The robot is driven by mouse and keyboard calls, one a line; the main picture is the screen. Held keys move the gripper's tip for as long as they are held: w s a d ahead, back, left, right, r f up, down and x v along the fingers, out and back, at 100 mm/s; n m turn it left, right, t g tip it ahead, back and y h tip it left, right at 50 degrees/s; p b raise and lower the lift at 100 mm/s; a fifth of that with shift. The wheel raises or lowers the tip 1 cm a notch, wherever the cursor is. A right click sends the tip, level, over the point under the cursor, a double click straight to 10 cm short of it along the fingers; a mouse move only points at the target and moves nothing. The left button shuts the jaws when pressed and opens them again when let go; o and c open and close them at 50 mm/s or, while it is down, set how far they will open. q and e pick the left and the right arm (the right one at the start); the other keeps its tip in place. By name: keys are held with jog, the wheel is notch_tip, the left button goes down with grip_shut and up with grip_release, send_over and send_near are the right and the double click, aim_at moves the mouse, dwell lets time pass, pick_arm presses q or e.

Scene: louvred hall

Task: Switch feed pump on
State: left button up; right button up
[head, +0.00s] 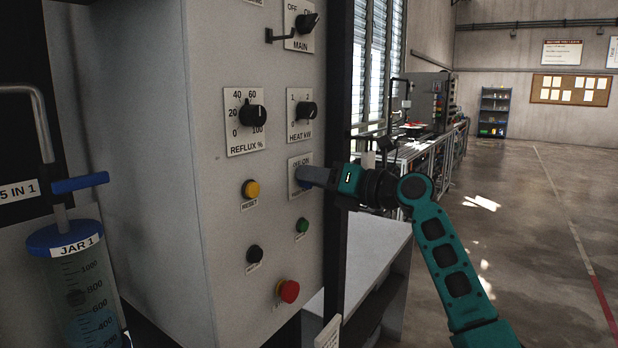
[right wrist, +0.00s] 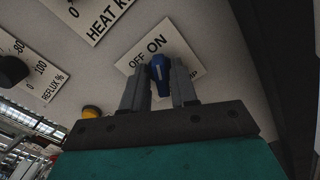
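The feed pump switch is a blue knob (right wrist: 160,72) with a white line, on a white OFF/ON plate (right wrist: 186,62) whose lower lettering is partly hidden. In the right wrist view its line runs roughly up, toward the word ON; the exact setting is hard to tell. My right gripper (right wrist: 160,80) has one finger on each side of the knob, close against it with no clear gap. In the head view my right gripper (head: 303,175) reaches the plate (head: 295,163) from the right and covers most of the knob. My left gripper is not in view.
Above are the HEAT kW knob (head: 307,110), REFLUX knob (head: 253,112) and MAIN switch (head: 306,23). Nearby are a yellow RESET button (head: 251,189), a green button (head: 302,225), a black button (head: 254,254) and a red button (head: 288,291). JAR 1 (head: 75,285) stands left.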

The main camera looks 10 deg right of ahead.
jog(key=shift+o, duration=1.2)
jog(key=shift+f, duration=0.1)
jog(key=shift+d, duration=0.1)
jog(key=v, duration=0.7)
jog(key=shift+s, duration=0.1)
